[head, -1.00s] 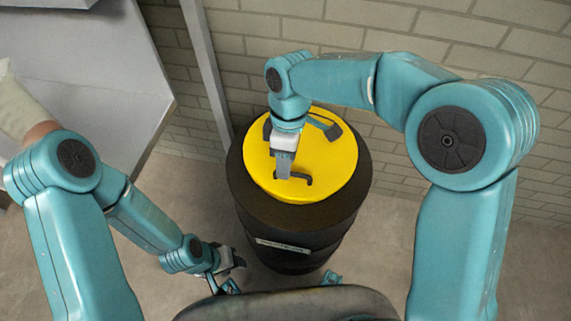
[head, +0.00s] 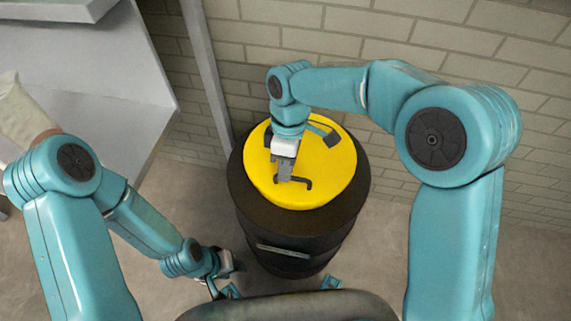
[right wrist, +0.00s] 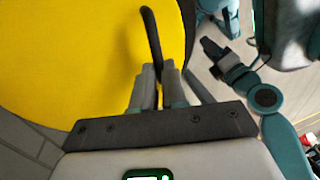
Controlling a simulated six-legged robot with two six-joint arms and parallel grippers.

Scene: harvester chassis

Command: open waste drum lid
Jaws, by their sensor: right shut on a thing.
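A dark drum (head: 255,222) stands upright on the floor, with a round yellow lid (head: 335,172) on top. The lid carries a thin dark handle (head: 306,183) near its front side. My right gripper (head: 285,179) comes down over the lid and is shut on the handle. In the right wrist view, the handle (right wrist: 150,35) runs between the fingertips (right wrist: 158,70), with the yellow lid (right wrist: 70,60) behind. My left gripper (head: 232,264) hangs low to the left of the drum, apart from it; its finger opening is too small to tell.
A light grey machine surface (head: 105,130) lies at the left. A grey post (head: 205,75) and a brick wall (head: 340,45) stand close behind the drum. Bare floor (head: 180,220) shows between the machine and the drum.

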